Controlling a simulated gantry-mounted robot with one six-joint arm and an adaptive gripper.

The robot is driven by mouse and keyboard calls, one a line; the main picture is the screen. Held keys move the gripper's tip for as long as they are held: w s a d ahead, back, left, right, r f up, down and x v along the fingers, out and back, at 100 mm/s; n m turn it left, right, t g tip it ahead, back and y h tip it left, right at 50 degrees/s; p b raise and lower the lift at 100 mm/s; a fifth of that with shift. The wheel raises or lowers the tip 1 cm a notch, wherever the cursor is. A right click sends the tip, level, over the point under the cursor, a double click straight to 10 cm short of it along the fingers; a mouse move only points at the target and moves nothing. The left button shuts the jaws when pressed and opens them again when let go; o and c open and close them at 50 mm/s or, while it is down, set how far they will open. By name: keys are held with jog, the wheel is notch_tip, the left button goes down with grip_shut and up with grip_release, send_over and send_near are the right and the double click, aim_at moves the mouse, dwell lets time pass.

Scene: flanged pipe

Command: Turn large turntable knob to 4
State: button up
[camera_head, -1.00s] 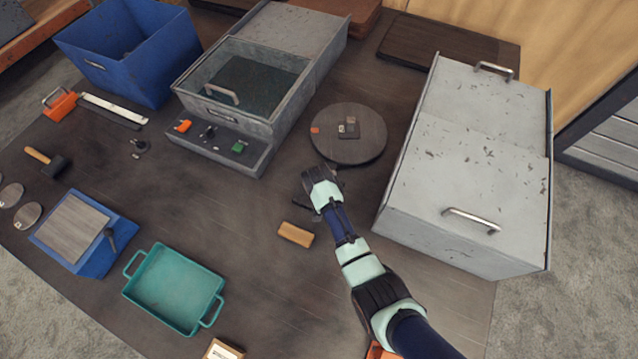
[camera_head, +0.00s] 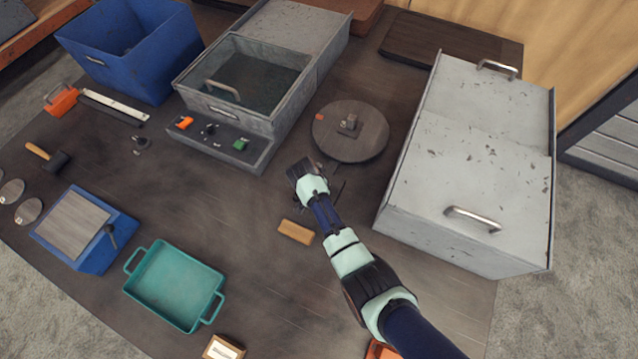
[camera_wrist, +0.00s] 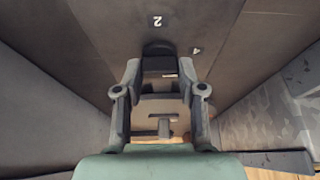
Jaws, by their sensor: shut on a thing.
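The large round turntable (camera_head: 365,147) sits on the table between the grey machine and the big light box. My gripper (camera_head: 301,169) is low over the table, just in front and to the left of the turntable. In the wrist view, my gripper (camera_wrist: 160,72) is shut on a dark knob (camera_wrist: 158,48). A "2" label (camera_wrist: 157,21) lies straight above the knob in that picture, and a "4" label (camera_wrist: 196,51) to its right. The knob's pointer is not clear. In the head view my gripper hides the knob.
A small brown-grey piece (camera_head: 349,123) stands on the turntable. The light grey box (camera_head: 470,165) is close on the right. The grey machine (camera_head: 232,125) is on the left. A tan block (camera_head: 296,232) and a teal tray (camera_head: 175,285) lie nearer the front.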

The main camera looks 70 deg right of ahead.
jog(key=o, duration=1.1)
jog(key=shift+o, duration=0.2)
jog(key=v, duration=1.2)
